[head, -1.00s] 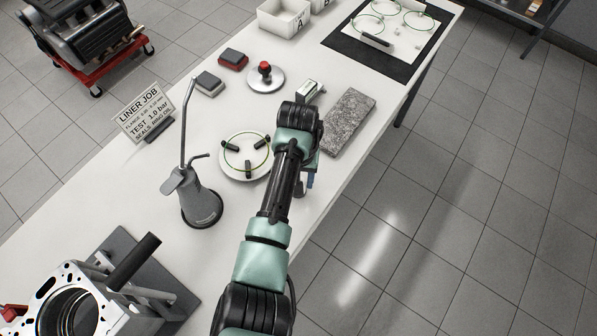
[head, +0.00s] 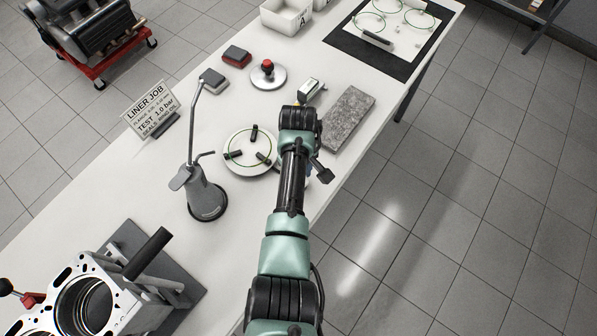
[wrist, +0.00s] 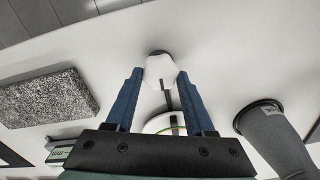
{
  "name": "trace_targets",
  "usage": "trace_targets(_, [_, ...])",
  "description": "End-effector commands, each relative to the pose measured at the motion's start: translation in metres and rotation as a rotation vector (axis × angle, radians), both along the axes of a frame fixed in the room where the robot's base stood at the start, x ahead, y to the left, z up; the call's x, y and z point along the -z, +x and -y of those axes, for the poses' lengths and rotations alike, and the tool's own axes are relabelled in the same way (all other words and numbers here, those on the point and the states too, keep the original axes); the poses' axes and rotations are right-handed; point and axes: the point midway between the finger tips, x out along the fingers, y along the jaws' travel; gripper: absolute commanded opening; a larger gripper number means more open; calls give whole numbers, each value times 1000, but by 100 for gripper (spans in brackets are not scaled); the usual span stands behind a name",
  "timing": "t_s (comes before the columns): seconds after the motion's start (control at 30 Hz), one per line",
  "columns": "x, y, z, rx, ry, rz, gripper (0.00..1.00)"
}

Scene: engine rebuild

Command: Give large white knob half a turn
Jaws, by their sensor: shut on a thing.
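The large white knob (wrist: 160,70) sits between the blue fingers of my gripper (wrist: 160,76) in the wrist view, and the gripper is shut on it. A dark patch shows at the knob's far end. In the head view my arm hides the knob; only a dark part of my gripper (head: 322,172) shows at the table's front edge. A round white plate (head: 238,166) with a green ring and three black jaws lies just left of my gripper.
A grey oil can (head: 206,200) stands left of the plate. A granite block (head: 349,118) and a small gauge (head: 311,91) lie beyond my gripper. An engine block (head: 90,300) is at the lower left. The white table (head: 110,185) is clear between the sign and the oil can.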

Motion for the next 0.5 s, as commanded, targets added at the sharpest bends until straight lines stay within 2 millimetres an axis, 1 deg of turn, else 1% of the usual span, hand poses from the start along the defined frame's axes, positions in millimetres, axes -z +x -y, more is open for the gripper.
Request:
trace_targets(0.2, [-2,2,-1,-39,1,5,0])
trace_targets(0.5, [-2,2,-1,-45,3,7,0])
